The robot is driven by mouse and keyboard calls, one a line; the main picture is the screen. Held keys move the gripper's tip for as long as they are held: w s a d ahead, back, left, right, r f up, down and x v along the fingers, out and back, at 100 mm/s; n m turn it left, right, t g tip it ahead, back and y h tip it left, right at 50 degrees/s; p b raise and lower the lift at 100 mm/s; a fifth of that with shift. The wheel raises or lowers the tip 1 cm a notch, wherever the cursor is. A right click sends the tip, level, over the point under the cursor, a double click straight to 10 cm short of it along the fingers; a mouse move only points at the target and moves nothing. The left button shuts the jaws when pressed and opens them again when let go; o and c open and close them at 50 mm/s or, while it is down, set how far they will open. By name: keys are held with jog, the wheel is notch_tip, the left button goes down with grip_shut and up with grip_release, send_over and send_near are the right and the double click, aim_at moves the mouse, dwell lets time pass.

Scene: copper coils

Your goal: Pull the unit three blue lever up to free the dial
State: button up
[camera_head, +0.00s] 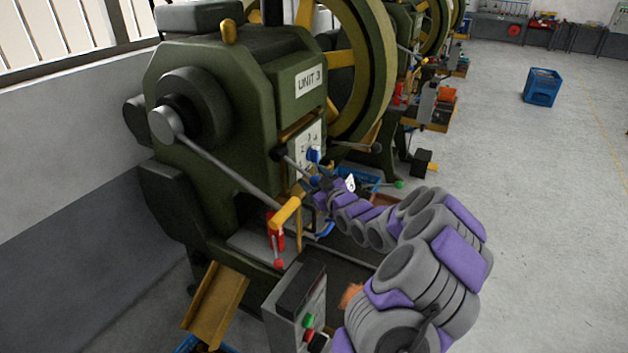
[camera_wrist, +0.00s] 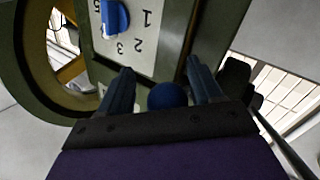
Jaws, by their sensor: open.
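The green machine marked UNIT 3 (camera_head: 308,81) has a white numbered plate with a blue dial (camera_head: 313,154). The dial also shows at the top of the wrist view (camera_wrist: 115,18), where the plate's numbers appear upside down. My gripper (camera_head: 318,181) reaches in just below the dial. In the wrist view, my gripper (camera_wrist: 160,86) is open, with one finger on each side of a round blue knob (camera_wrist: 167,96), apparently the lever's end. The fingers stand apart from the knob at the sides. The rest of the lever is hidden behind the gripper.
A button box (camera_head: 298,308) is in front. A long grey rod (camera_head: 235,173) crosses the machine's front. A blue crate (camera_head: 542,87) stands on open floor at right.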

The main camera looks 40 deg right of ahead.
jog(key=shift+a+r, duration=0.15)
jog(key=shift+a, duration=0.25)
jog(key=shift+c, duration=0.4)
jog(key=shift+d, duration=0.15)
jog(key=c, duration=0.6)
grip_shut()
